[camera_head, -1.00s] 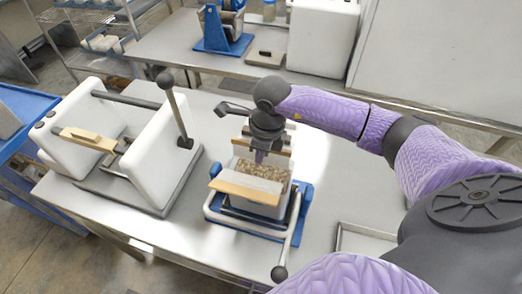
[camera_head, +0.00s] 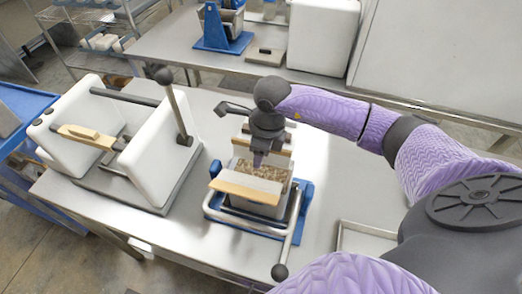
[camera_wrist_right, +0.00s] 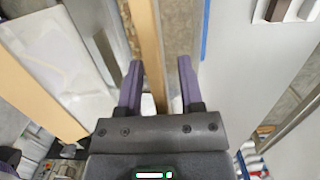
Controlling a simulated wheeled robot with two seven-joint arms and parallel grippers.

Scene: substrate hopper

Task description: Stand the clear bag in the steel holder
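The clear bag (camera_head: 258,169), filled with brown substrate, sits upright in the steel holder (camera_head: 247,219) on a blue base. A pale wooden bar (camera_head: 247,187) lies across its front, and another wooden bar (camera_head: 278,150) is behind it. My right gripper (camera_head: 261,160) points down at the bag's far side. In the right wrist view its two purple fingers (camera_wrist_right: 160,85) are apart, with a wooden bar (camera_wrist_right: 147,40) between them and gaps on both sides. Part of the bag and the rear bar are hidden behind the gripper. My left gripper is not in view.
A white two-block device (camera_head: 155,155) with an upright lever stands left of the holder. The holder's lever with a dark knob (camera_head: 279,272) reaches toward the front edge. A shallow tray (camera_head: 362,240) lies at right. A back bench (camera_head: 180,42) holds another blue-based holder (camera_head: 222,28).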

